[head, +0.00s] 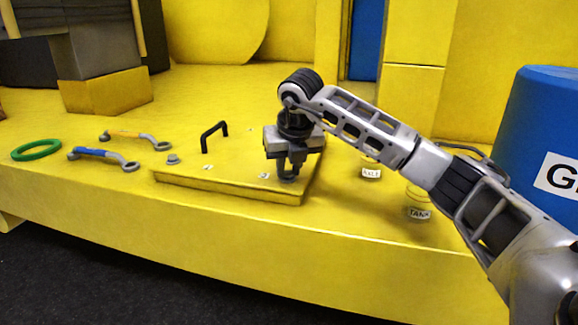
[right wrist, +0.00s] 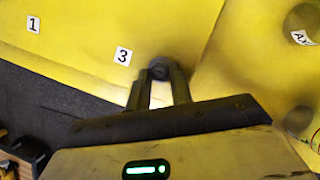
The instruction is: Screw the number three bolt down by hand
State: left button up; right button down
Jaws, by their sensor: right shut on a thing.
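The number three bolt (right wrist: 158,70) shows as a dark round head at the corner of a yellow panel in the right wrist view. The white label 3 (right wrist: 123,56) is just left of it. My right gripper (right wrist: 161,82) points down over this corner, its two fingers shut on the bolt head. In the head view the right gripper (head: 287,178) stands at the right front corner of the raised yellow panel (head: 225,188). It hides the bolt there. How deep the bolt sits cannot be told. My left gripper is not in view.
A black handle (head: 213,135) stands on the panel. A loose grey bolt (head: 173,159), a blue wrench (head: 100,155), an orange wrench (head: 135,137) and a green ring (head: 36,150) lie to the left. Labelled caps (head: 371,172) and a blue drum (head: 545,130) are right.

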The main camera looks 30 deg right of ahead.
jog(key=shift+w+r, duration=0.1)
jog(key=shift+r, duration=0.1)
jog(key=c, duration=1.2)
grip_release()
jog(key=shift+c, duration=0.2)
jog(key=v, duration=1.6)
jog(key=shift+f, duration=0.15)
